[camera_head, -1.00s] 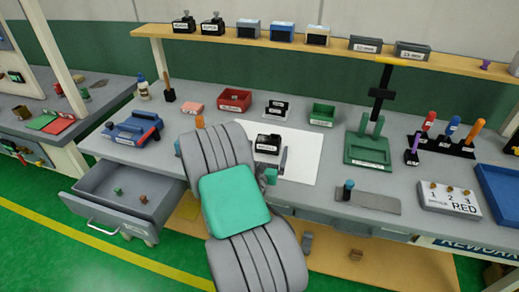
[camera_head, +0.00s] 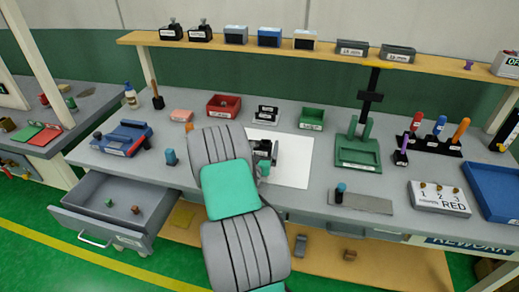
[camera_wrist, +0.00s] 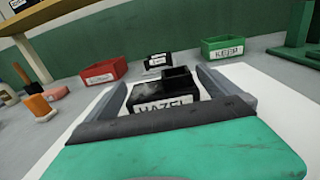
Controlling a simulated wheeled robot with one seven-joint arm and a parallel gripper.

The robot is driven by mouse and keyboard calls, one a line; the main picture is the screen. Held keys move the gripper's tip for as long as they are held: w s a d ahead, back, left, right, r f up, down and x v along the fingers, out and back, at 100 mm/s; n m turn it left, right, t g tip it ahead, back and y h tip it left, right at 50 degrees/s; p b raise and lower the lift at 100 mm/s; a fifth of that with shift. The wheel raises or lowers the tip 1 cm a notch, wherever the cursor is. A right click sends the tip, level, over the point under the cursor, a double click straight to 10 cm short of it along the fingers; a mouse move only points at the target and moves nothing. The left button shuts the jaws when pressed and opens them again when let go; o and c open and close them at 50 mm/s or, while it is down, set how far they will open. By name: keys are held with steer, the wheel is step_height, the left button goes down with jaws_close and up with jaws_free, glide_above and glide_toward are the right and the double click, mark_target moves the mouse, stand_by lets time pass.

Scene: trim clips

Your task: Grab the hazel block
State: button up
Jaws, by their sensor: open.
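The hazel block (camera_wrist: 160,103) is a black block with a stepped top and a white label reading HAZEL. It stands on a white sheet (camera_wrist: 255,80) on the bench. My gripper (camera_wrist: 163,80) is open, with one grey finger on each side of the block in the wrist view. The label's lower part is hidden behind the gripper's dark front edge. I cannot tell whether either finger touches the block. In the head view the block (camera_head: 263,146) is partly hidden by my arm and gripper.
Behind the block stand a red bin (camera_wrist: 104,72), a small black item with a white label (camera_wrist: 158,61) and a green bin (camera_wrist: 222,47). A green stand (camera_head: 358,152) is to the right. An open drawer (camera_head: 105,205) juts out at the front left.

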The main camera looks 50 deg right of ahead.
steer(key=c, duration=1.4)
steer(key=shift+c, duration=0.2)
